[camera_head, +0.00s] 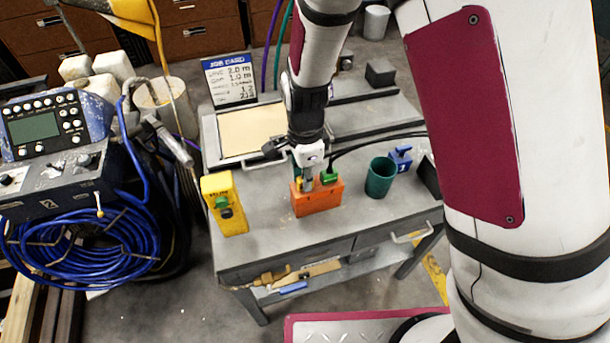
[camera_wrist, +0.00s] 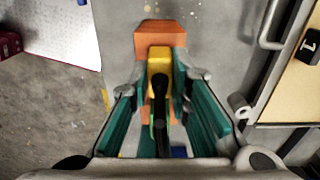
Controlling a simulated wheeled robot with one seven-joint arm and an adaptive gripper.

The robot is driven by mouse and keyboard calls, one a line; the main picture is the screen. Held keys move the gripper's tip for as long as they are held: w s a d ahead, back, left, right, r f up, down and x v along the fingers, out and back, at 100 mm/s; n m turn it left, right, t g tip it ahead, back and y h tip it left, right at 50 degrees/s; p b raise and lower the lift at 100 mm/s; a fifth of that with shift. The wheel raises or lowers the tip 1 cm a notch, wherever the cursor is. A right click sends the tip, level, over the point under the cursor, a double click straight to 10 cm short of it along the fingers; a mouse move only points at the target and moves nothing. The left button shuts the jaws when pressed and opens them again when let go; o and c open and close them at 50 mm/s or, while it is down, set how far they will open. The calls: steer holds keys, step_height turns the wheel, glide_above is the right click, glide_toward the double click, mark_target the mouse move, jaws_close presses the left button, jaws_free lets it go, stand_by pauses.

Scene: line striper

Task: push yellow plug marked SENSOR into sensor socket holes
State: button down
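The yellow plug (camera_wrist: 159,62) is between the teal fingers of my gripper (camera_wrist: 160,78), which appear closed against its sides. A black cable runs from it toward the wrist camera. Its marking is not readable. The plug is over the orange block (camera_head: 317,198) on the bench, which also shows in the wrist view (camera_wrist: 160,37). I cannot tell how deep the plug sits in any hole. In the head view my gripper (camera_head: 308,184) points down at the block's top, largely hiding the plug. A green plug (camera_head: 329,176) is in the block's right part. The socket holes are hidden.
A yellow box (camera_head: 224,206) stands left of the block on the grey bench (camera_head: 270,235). A green cup (camera_head: 380,177) and a blue piece (camera_head: 401,158) stand to the right. Black cables (camera_head: 375,142) cross the bench behind. A job card (camera_head: 229,79) stands at the back.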

steer(key=shift+r+p, duration=0.6)
steer(key=shift+r, duration=0.1)
stand_by(0.5)
steer(key=shift+r+p, duration=1.15)
steer(key=shift+r, duration=0.55)
steer(key=shift+d, duration=0.1)
